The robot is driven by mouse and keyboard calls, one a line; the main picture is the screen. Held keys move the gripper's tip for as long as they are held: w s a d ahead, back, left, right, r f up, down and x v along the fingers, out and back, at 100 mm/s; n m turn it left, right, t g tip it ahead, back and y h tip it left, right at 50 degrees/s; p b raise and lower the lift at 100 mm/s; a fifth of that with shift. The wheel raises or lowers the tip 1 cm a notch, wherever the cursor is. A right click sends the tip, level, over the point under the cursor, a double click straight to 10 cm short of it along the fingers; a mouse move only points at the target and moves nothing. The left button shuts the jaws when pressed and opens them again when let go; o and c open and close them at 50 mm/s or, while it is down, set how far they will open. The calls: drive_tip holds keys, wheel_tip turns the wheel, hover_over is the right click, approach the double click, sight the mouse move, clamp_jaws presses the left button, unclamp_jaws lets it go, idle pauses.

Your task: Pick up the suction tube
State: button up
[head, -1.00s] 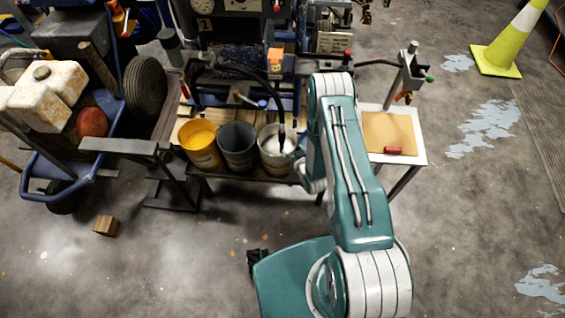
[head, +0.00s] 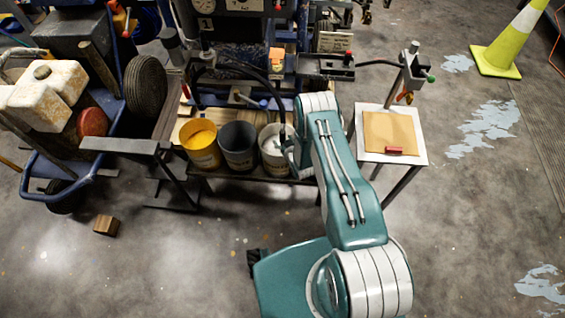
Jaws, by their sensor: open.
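The suction tube (head: 282,115) is a black tube standing nearly upright in the white bucket (head: 272,158), joined at its top to a curved black hose. The bucket holds pale paint. My gripper (head: 288,148) is at the tube's right side, over the bucket's right rim. It is open, but small and partly hidden by my teal arm, so I cannot tell whether the tube is between its fingers. My arm also covers the bucket's right edge.
A yellow paint bucket (head: 201,146) and a grey bucket (head: 238,146) stand left of the white one on a low shelf. The striper machine (head: 235,55) rises behind. A white side table (head: 418,150) with a brown board stands right. A wooden block (head: 106,225) lies on open floor.

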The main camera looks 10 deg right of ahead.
drive_tip(key=shift+w+a, duration=0.1)
drive_tip(key=shift+w, duration=0.2)
clamp_jaws()
